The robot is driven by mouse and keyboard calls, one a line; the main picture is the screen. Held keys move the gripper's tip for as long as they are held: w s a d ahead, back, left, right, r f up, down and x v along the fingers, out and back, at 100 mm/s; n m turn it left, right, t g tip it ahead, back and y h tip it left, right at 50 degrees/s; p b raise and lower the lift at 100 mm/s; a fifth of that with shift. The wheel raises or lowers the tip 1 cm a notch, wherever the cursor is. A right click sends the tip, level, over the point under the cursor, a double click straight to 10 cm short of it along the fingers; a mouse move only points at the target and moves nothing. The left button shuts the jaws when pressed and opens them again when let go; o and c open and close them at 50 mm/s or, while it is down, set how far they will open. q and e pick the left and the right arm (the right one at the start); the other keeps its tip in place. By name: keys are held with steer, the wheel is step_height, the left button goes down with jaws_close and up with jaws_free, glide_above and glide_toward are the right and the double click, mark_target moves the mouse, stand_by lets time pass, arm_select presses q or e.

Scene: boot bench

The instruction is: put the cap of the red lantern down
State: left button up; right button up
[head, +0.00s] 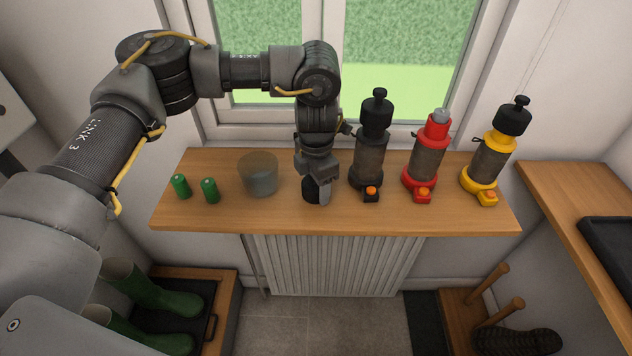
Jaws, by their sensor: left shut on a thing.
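The red lantern (425,160) stands upright on the wooden shelf (250,215), right of the middle. Its black cap is off and a grey top end shows. My left gripper (322,192) points down over the shelf, left of the black lantern (368,158). It is shut on a dark cap (309,191), partly hidden behind the fingers. The cap is at or very close to the shelf surface; I cannot tell if it touches. My right gripper is not in view.
A clear tumbler (259,176) and two green batteries (180,186) (210,190) stand left of my gripper. The yellow lantern (487,160), with its black cap on, stands at the right. The shelf's front edge is close below the gripper. The window is behind.

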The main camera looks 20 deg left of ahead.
arm_select(q)
steer(key=shift+f, duration=0.2)
steer(key=o, duration=1)
steer(key=shift+c, duration=0.2)
steer(key=shift+r, duration=0.1)
steer(key=shift+r, duration=0.2)
step_height(320, 180, up, 10)
steer(key=shift+r+b, duration=0.25)
steer(key=shift+b, duration=0.6)
steer(key=shift+r, duration=0.65)
